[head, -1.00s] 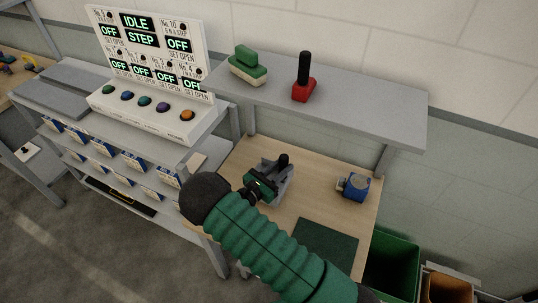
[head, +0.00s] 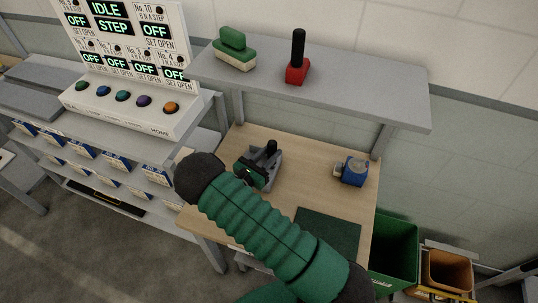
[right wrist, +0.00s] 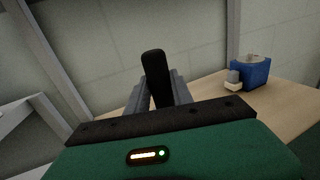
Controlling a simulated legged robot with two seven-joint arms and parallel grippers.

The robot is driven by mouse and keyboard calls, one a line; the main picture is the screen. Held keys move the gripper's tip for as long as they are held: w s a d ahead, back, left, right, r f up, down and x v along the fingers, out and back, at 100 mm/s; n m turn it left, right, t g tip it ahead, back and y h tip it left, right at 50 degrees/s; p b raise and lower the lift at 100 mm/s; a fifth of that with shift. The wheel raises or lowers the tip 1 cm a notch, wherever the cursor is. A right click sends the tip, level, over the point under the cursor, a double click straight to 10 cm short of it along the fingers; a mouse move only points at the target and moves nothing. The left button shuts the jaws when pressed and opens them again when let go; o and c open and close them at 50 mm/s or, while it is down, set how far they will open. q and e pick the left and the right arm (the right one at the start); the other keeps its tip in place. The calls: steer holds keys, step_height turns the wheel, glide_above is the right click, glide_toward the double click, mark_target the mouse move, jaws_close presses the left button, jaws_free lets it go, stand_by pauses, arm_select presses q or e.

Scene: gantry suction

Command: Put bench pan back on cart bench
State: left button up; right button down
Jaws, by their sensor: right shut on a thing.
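My right gripper (head: 268,168) is over the left part of the wooden bench top (head: 305,180). Its grey fingers are shut on an upright black handle (head: 271,147), which I take to be the bench pan's. The handle also stands between the fingers in the right wrist view (right wrist: 153,75). The rest of the pan is hidden behind my gripper, so I cannot tell whether it touches the bench. My left gripper is in neither view.
A blue device (head: 353,172) sits on the bench's right side, and a dark green mat (head: 328,231) lies near the front. A grey shelf (head: 365,100) overhangs the back, carrying a green brush-like block (head: 235,50) and a red-based black handle (head: 298,65). A button console (head: 125,105) stands left.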

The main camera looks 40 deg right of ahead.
steer(key=shift+a+r, duration=0.15)
steer(key=shift+a, duration=0.05)
steer(key=c, duration=1.4)
jaws_free()
steer(key=shift+c, duration=0.2)
steer(key=o, duration=0.3)
steer(key=shift+d+f, duration=0.1)
steer(key=shift+f, duration=0.1)
